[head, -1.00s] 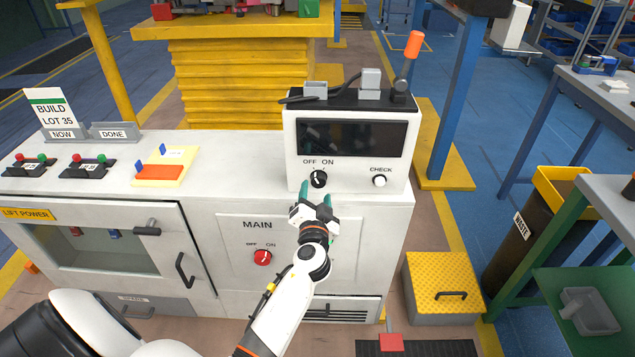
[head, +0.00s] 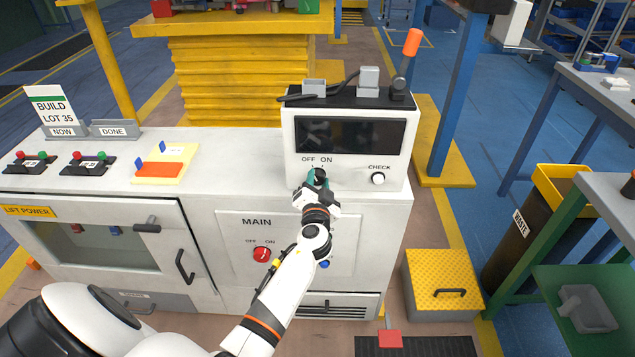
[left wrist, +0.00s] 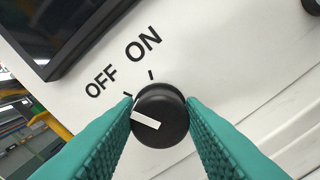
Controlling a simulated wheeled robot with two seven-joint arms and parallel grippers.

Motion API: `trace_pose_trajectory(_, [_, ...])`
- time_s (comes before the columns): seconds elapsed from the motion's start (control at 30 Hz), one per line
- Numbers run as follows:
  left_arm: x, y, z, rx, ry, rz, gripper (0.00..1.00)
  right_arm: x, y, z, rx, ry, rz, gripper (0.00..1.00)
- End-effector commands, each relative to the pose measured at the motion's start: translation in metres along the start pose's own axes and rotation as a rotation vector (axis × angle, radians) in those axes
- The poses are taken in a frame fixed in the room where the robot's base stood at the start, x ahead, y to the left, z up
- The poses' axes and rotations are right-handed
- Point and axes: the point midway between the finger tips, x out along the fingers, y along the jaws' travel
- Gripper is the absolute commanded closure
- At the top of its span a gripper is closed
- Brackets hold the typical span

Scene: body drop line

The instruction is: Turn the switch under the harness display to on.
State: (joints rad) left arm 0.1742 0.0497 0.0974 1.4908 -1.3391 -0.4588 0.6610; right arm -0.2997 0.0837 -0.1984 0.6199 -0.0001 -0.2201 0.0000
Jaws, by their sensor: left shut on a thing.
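The black switch knob (left wrist: 160,115) sits on the white panel under the dark harness display (head: 350,135). In the left wrist view its white pointer is on the left, nearer the OFF tick than the ON tick. My left gripper (head: 319,180) is shut on the knob, with one green finger on each side of it in the left wrist view (left wrist: 162,118). In the head view the gripper mostly hides the knob below the OFF and ON labels. My right gripper is not in view.
A white CHECK button (head: 378,178) is right of the knob. A red MAIN switch (head: 262,254) is on the cabinet front below, and a blue button (head: 324,264) shows beside my left arm. An orange-topped lever (head: 412,45) stands on the display box.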

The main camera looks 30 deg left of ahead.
Motion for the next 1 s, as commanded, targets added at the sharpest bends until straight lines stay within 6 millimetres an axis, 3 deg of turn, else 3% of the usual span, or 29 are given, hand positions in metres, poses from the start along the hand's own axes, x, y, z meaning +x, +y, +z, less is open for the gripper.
trace_pose_trajectory(0.37, [0.0001, 0.0001, -0.0004, 0.097, -0.001, 0.002, 0.87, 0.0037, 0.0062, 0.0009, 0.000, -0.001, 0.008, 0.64])
trace_pose_trajectory(1.0, [0.0002, -0.0013, -0.0010, 0.634, 0.001, 0.002, 0.87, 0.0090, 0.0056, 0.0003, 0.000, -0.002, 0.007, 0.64])
